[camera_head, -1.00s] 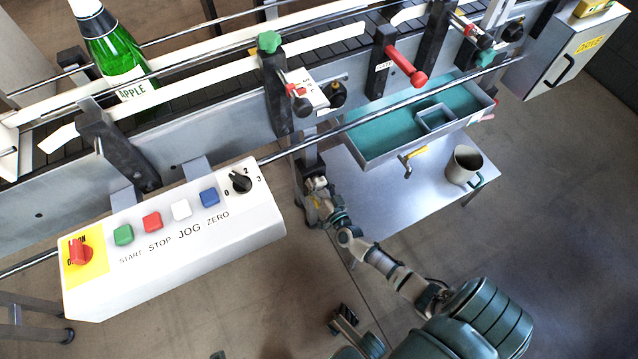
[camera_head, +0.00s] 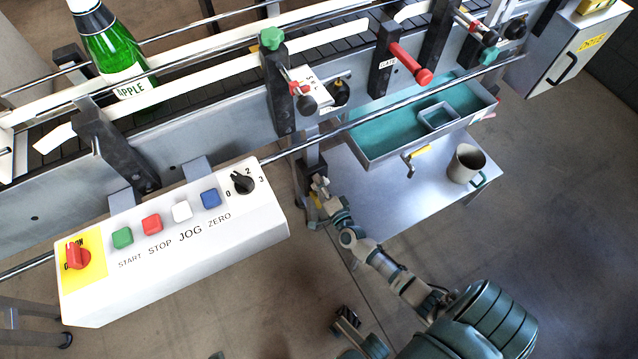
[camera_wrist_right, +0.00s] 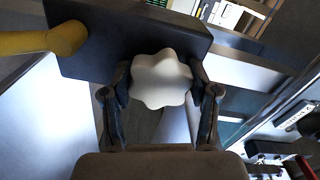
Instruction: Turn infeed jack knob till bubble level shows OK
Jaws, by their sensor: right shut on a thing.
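The infeed jack knob (camera_wrist_right: 161,79) is a pale, lobed knob in the right wrist view, in front of a dark block (camera_wrist_right: 110,40). My right gripper (camera_wrist_right: 161,92) has a finger on each side of it and is shut on it. In the head view my right gripper (camera_head: 319,186) is under the conveyor's front side, right of the control box; the knob is hidden there. I cannot make out the bubble level or its reading.
A yellow handle (camera_wrist_right: 45,41) stands close left of the knob. The white control box (camera_head: 175,245) is left of my arm. A grey table (camera_head: 400,195) with a mug (camera_head: 465,163) and a teal-lined tray (camera_head: 385,145) are to the right. A green bottle (camera_head: 112,50) stands on the conveyor.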

